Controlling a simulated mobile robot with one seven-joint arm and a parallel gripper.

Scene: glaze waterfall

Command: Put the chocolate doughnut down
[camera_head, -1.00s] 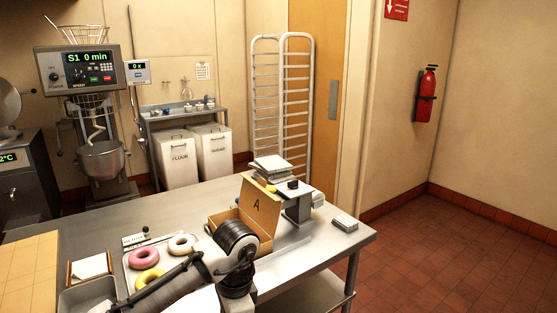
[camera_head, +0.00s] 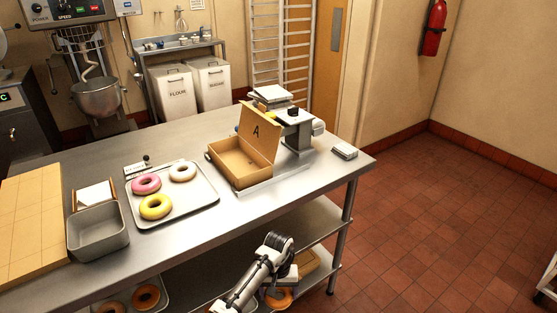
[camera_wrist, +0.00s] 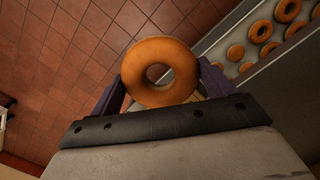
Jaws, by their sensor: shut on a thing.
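My gripper (camera_wrist: 160,80) is shut on a doughnut (camera_wrist: 139,70), with a finger on each side of it. The side of the doughnut facing the wrist camera is plain golden brown; no chocolate glaze shows there. In the head view the doughnut (camera_head: 278,299) is low in the picture, partly hidden by my arm, at about the height of the lower shelf and in front of the table. On the table top stand an open, empty-looking cardboard box marked A (camera_head: 232,171) and a metal tray (camera_head: 198,201) with a pink, a white and a yellow doughnut.
The lower shelf (camera_head: 325,228) holds a tray of plain doughnuts (camera_head: 146,297) at the left; the wrist view also shows plain doughnuts (camera_wrist: 288,10) at upper right. A grey bin (camera_head: 97,232) stands on the table (camera_head: 190,250).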

